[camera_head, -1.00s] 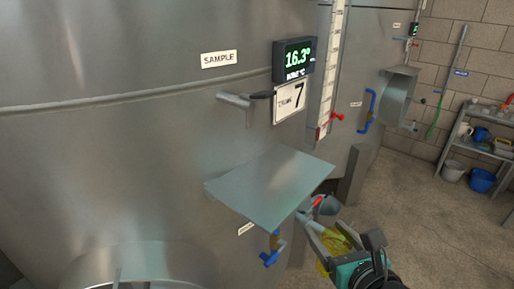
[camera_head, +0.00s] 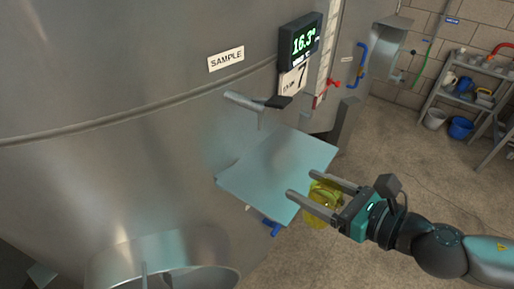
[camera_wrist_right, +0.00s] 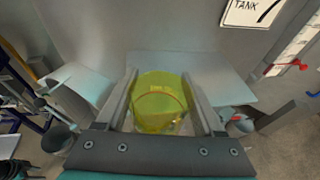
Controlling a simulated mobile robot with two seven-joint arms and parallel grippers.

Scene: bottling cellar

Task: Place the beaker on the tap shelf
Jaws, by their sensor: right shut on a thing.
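The beaker is yellow and see-through. My right gripper (camera_head: 322,191) is shut on the beaker (camera_head: 324,204) and holds it by its sides, in the air just off the right edge of the tap shelf. The beaker (camera_wrist_right: 158,100) looks upright between the two fingers in the right wrist view. The tap shelf (camera_head: 268,170) is a flat, bare metal plate on the side of a steel tank, below the sample tap (camera_head: 247,103). In the right wrist view, the shelf (camera_wrist_right: 225,85) shows beyond the beaker. My left gripper is out of view.
The large tank wall (camera_head: 110,160) stands close behind the shelf. A blue-handled valve (camera_head: 271,228) is under the shelf. A rack with several vessels (camera_head: 465,90) and a blue bucket (camera_head: 460,128) stand at the far right.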

